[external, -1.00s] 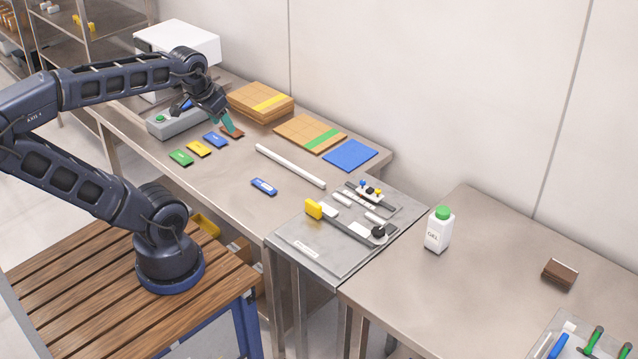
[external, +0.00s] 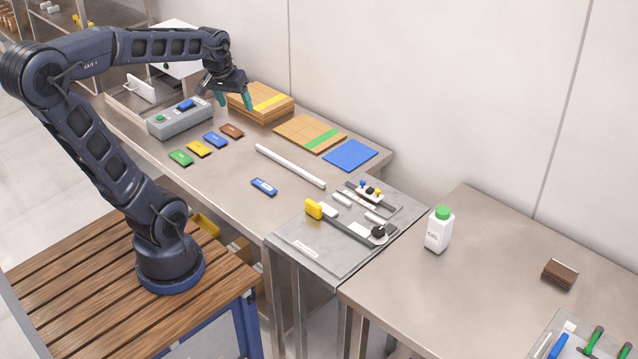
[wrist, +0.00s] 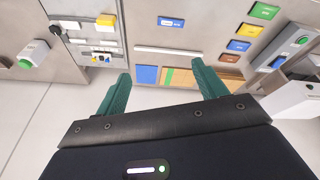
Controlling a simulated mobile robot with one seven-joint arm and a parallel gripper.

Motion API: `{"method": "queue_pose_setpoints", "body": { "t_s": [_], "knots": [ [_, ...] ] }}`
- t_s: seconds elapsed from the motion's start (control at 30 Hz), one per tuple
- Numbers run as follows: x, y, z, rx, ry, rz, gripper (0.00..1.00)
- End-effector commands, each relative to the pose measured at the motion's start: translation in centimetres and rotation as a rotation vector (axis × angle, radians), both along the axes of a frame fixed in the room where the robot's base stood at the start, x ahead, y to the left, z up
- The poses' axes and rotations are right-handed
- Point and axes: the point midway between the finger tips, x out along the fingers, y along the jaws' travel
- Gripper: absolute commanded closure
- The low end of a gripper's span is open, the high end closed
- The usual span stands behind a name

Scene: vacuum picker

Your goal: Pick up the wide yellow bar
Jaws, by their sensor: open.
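A flat yellow piece (external: 199,149) lies on the metal table between a green piece (external: 181,158) and a blue piece (external: 215,140). It also shows at the upper right of the wrist view (wrist: 249,31). A chunky yellow block (external: 313,209) sits on the fixture plate, and a yellow stripe (external: 270,102) crosses the stacked cardboard. I cannot tell which of these is the wide yellow bar. My gripper (external: 234,100) is open and empty, raised in front of the cardboard stack. Its green fingers are spread apart in the wrist view (wrist: 160,72).
A brown-red piece (external: 232,130) lies below my gripper. A grey control box (external: 178,119) stands left of it. The cardboard stack (external: 245,108) is close behind. A long white bar (external: 290,166) and a blue object (external: 264,187) lie nearer the fixture plate (external: 300,248), with bare table around them.

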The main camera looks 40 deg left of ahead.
Motion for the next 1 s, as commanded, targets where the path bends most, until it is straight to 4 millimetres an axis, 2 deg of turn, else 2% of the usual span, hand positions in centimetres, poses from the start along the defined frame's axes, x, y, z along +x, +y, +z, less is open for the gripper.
{"method": "queue_pose_setpoints", "body": {
  "t_s": [0.2,0.5,0.77,1.0],
  "knots": [
    [4.4,4.4,-1.6,-0.04,0.043,0.173,0.29],
    [9.3,11.5,-5.1,-0.09,0.095,0.408,0.29],
    [12.2,18.6,-9.4,-0.129,0.137,0.613,0.29],
    [13.7,25.5,-14.4,-0.162,0.174,0.804,0.29]
  ]
}}
